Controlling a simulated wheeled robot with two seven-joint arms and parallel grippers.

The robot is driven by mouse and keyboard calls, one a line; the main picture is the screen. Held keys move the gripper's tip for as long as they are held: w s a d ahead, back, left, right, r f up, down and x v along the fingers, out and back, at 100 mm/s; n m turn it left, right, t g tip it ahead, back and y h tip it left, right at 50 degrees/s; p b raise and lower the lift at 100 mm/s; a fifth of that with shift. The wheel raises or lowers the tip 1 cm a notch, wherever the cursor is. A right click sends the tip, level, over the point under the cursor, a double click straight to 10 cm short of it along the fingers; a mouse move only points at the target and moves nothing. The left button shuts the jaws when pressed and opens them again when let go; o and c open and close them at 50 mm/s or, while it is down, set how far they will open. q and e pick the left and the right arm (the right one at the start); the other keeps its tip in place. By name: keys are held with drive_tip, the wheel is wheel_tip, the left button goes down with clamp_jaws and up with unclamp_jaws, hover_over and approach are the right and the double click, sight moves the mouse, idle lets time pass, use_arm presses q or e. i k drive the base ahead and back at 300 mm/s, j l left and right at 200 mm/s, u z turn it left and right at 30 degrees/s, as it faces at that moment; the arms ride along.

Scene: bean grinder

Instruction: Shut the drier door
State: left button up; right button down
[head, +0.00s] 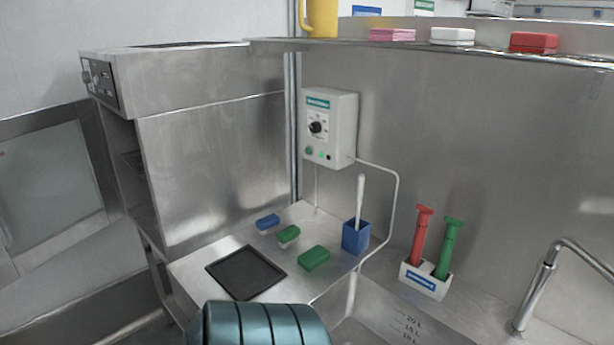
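The drier (210,140) is a steel cabinet at the left, with a control panel (99,82) at its upper left end. Its front faces left, and a dark opening with a rack shows there. The drier door (55,175), a steel frame around a grey glass pane, stands open at the far left, swung out from the opening. The door's left part is cut off by the picture edge, and its handle cannot be made out. Neither of my grippers shows. A ribbed teal part, apparently of my own arm, shows at the bottom, well apart from the door.
A steel counter holds a black tray (245,272), green and blue sponges (314,258), a blue cup (356,237) with a white stick, and a white holder (424,281) with red and green tools. A tap (545,270) stands right. A shelf (480,52) runs above.

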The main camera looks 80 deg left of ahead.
sight(13, 267)
drive_tip(key=k+j+u, duration=0.1)
drive_tip(key=u, duration=2.9)
drive_tip(key=i+j, duration=0.15)
drive_tip(key=j, duration=0.35)
drive_tip(key=i+j, duration=0.2)
drive_tip(key=j, duration=0.35)
drive_tip(key=i+j+z, duration=0.1)
drive_tip(key=j, duration=0.4)
drive_tip(key=i+j, duration=0.2)
drive_tip(key=j, duration=0.35)
drive_tip(key=i+j, duration=0.15)
drive_tip(key=j, duration=0.4)
drive_tip(key=i+j, duration=0.15)
drive_tip(key=j, duration=0.35)
drive_tip(key=i+j+z, duration=0.1)
drive_tip(key=j, duration=0.45)
drive_tip(key=i+j, duration=0.2)
drive_tip(key=j, duration=0.35)
